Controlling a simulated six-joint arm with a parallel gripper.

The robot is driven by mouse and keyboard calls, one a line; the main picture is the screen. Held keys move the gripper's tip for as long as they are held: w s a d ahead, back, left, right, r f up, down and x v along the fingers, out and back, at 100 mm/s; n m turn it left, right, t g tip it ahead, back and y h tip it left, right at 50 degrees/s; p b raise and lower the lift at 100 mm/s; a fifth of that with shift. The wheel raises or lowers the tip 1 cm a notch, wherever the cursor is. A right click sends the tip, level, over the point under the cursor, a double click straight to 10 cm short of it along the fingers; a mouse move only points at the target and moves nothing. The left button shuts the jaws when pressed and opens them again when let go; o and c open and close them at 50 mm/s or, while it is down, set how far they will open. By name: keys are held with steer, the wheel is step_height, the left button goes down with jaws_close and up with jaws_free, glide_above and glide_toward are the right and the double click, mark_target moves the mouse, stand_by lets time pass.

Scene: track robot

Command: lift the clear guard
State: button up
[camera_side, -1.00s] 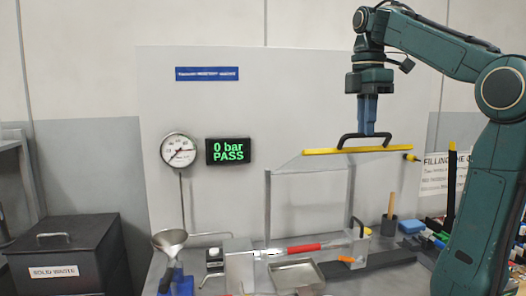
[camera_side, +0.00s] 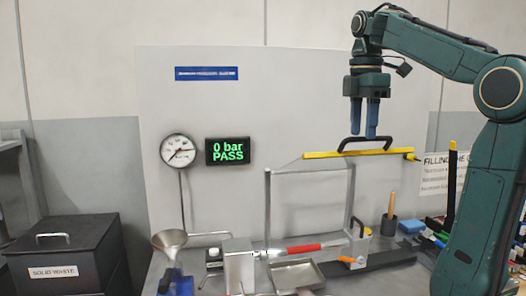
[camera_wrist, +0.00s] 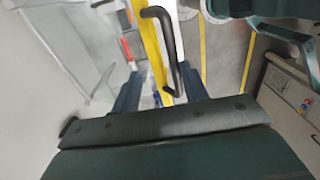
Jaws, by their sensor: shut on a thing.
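The clear guard (camera_side: 268,215) stands raised over the bench in the side view, its transparent panel hanging under a yellow top bar (camera_side: 325,155). A black handle (camera_side: 386,140) sits on the bar; the handle (camera_wrist: 172,50) also shows in the wrist view, beside the yellow bar. My gripper (camera_side: 364,132) points down at the handle. Its two blue fingers stand apart, with a visible gap. In the wrist view my gripper (camera_wrist: 158,92) has a finger on each side of the bar and handle, and neither clearly presses on the handle. Finger contact is hard to judge.
Below the guard are a metal tray (camera_side: 296,275) and a red-sleeved tool (camera_side: 303,248). A funnel (camera_side: 169,240) stands at left, near a black waste bin (camera_side: 65,260). A gauge (camera_side: 178,151) and a green-lettered display (camera_side: 228,151) hang on the back panel.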

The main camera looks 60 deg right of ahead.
steer(key=shift+s+a+f, duration=0.15)
steer(key=shift+a+f, duration=0.05)
steer(key=shift+f, duration=0.3)
steer(key=shift+s+a+f, duration=0.15)
steer(key=shift+f, duration=0.35)
steer(key=shift+s+a+f, duration=0.15)
steer(key=shift+a+f, duration=0.05)
steer(key=shift+f, duration=0.3)
step_height(320, 180, down, 22)
steer(key=s+a+t+h, duration=0.1)
steer(key=s+a, duration=0.2)
step_height(320, 180, up, 13)
steer(key=w+a+f+m+t, duration=0.2)
steer(key=a+f+m+t, duration=0.2)
steer(key=a+f+m, duration=0.4)
steer(key=shift+a+f+m+t+y, duration=0.3)
steer(key=shift+a+m+t+y, duration=0.1)
steer(key=shift+a, duration=1.75)
steer(key=shift+w, duration=0.1)
steer(key=shift+r, duration=0.1)
stand_by(0.5)
